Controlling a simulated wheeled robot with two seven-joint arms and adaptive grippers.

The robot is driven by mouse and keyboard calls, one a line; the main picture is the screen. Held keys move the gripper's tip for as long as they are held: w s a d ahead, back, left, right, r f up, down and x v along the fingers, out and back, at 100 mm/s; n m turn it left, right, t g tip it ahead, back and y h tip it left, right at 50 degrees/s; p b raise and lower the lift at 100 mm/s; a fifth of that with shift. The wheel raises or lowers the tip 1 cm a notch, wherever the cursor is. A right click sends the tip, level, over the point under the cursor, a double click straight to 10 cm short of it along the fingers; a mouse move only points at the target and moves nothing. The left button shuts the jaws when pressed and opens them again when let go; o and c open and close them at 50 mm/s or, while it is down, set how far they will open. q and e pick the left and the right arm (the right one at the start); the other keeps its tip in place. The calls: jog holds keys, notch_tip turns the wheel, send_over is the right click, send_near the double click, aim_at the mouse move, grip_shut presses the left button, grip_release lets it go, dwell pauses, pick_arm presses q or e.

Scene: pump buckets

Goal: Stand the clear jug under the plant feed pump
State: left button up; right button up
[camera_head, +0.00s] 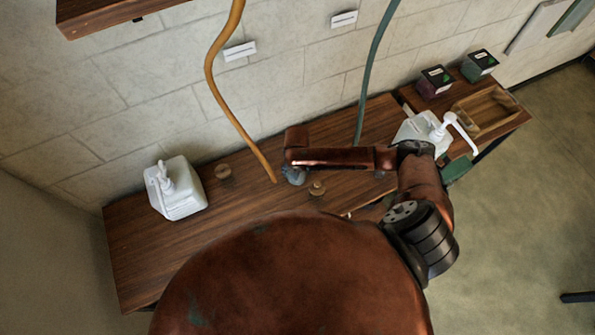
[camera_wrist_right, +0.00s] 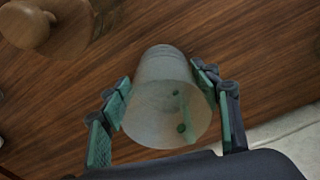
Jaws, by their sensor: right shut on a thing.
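My right gripper (camera_wrist_right: 165,90) is shut on the clear jug (camera_wrist_right: 165,95), a translucent cup-shaped vessel between its green finger pads. In the head view the right gripper (camera_head: 294,176) is over the middle of the bench, and the jug is mostly hidden there. One white pump bucket (camera_head: 180,188) stands at the left of the bench. Another white pump bucket (camera_head: 414,130), with a long spout, stands at the right, partly behind my arm. I cannot read which is the plant feed pump. My left gripper is not in view.
The wooden bench (camera_head: 135,250) runs along a block wall. Wooden round pieces (camera_head: 223,171) (camera_head: 317,188) sit on it. An orange hose (camera_head: 228,110) and a green hose (camera_head: 370,75) hang down. A wooden tray (camera_head: 486,108) and two small dark boxes (camera_head: 433,82) (camera_head: 479,65) are at the right.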

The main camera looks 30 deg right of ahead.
jog(key=o, duration=1.2)
